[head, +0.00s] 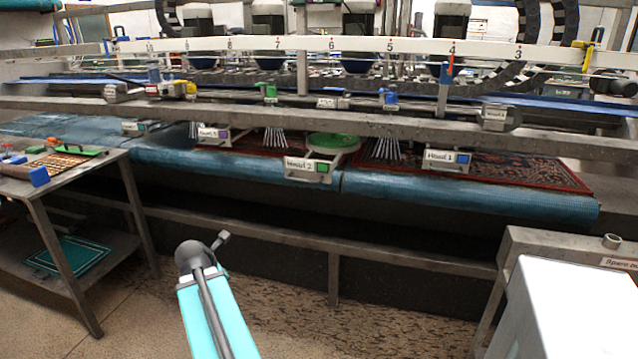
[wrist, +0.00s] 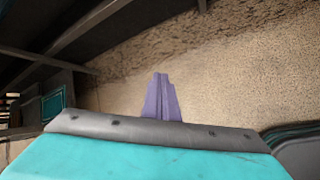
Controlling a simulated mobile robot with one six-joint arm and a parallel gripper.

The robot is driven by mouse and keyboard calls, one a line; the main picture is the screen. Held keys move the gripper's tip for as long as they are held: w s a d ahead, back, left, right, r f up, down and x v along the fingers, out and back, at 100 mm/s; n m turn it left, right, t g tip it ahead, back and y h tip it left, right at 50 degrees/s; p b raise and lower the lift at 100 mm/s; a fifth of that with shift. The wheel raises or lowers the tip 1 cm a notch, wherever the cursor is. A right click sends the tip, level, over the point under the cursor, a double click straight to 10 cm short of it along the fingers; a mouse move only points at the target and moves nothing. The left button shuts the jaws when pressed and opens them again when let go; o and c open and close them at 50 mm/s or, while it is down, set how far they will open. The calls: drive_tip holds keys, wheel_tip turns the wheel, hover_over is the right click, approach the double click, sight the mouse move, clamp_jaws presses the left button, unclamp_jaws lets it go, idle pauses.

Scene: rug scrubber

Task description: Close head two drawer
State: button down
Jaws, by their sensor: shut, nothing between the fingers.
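The head 2 drawer (head: 305,168) is a pale box front labelled "Head 2" with a green square, at the middle of the long machine in the head view. It stands out toward me, over the blue front edge of the machine, farther than its neighbours. A round green brush or disc (head: 333,143) sits at its back. My gripper shows in the wrist view as purple fingers (wrist: 161,98) held together, empty, pointing over the bare floor. It touches nothing there. The drawer is not in the wrist view, and I cannot make out the fingers in the head view.
Similar drawers stand right (head 1 (head: 446,158)) and left (head 3 (head: 212,134)). A metal rail (head: 400,252) runs low before the machine. A work table (head: 40,190) is at left, a spare-parts bench (head: 560,245) at right. Floor between is clear.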

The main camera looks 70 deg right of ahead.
drive_tip(key=s+d+r+n+h+b, duration=0.2)
drive_tip(key=s+d+r, duration=0.3)
drive_tip(key=s+r, duration=0.2)
drive_tip(key=s+d+r+n+g+h+b, duration=0.1)
drive_tip(key=s+d+r+n+h+b, duration=0.1)
drive_tip(key=s+d+r, duration=0.4)
drive_tip(key=s+d+r+n+g+h+b, duration=0.1)
drive_tip(key=s+d+r+h+b, duration=0.2)
drive_tip(key=r, duration=1)
drive_tip(key=s+d, duration=0.2)
drive_tip(key=s, duration=0.3)
drive_tip(key=shift+s+d+n, duration=0.35)
drive_tip(key=shift+n, duration=0.05)
drive_tip(key=shift+d+f, duration=0.15)
drive_tip(key=shift+r+p+x, duration=0.25)
drive_tip(key=shift+p+x, duration=0.25)
drive_tip(key=shift+x, duration=0.7)
drive_tip(key=p+x, duration=0.1)
drive_tip(key=p, duration=0.6)
drive_tip(key=shift+d, duration=0.35)
drive_tip(key=p, duration=0.9)
drive_tip(key=shift+d+f, duration=0.25)
